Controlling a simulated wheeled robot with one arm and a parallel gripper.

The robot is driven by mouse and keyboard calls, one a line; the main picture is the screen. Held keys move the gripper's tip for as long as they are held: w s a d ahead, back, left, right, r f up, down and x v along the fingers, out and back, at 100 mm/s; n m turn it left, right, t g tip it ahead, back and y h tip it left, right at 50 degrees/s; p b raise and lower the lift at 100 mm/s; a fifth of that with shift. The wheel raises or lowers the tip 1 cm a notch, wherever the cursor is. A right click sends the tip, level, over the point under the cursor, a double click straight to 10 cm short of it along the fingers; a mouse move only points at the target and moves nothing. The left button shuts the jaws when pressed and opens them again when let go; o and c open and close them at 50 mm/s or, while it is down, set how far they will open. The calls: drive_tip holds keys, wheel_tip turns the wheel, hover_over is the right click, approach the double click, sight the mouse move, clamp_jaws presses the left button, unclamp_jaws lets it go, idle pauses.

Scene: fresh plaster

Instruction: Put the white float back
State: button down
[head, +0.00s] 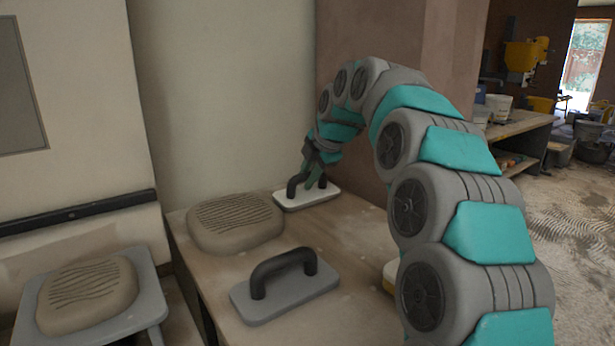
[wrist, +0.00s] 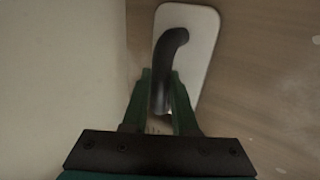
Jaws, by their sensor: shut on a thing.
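The white float (head: 322,196) lies at the back of the wooden table, close to the wall. It has a white plate and a dark curved handle. My gripper (head: 315,172) reaches down to it from above and is shut on its handle. In the wrist view the white float (wrist: 197,28) shows its plate, and the green fingers of my gripper (wrist: 161,95) stand on both sides of the dark handle. The float looks flat on the tabletop; I cannot tell whether it is slightly raised.
A grey float (head: 285,290) with a dark handle lies at the table's (head: 345,235) front. A grooved plaster-coloured block (head: 235,222) sits at its left. A similar block (head: 88,292) rests on a grey stool (head: 148,300).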

drive_tip(key=shift+f, duration=0.1)
drive_tip(key=c, duration=0.6)
unclamp_jaws()
drive_tip(key=p+v, duration=0.1)
drive_tip(key=v, duration=0.7)
idle(0.5)
drive_tip(key=shift+s, duration=0.1)
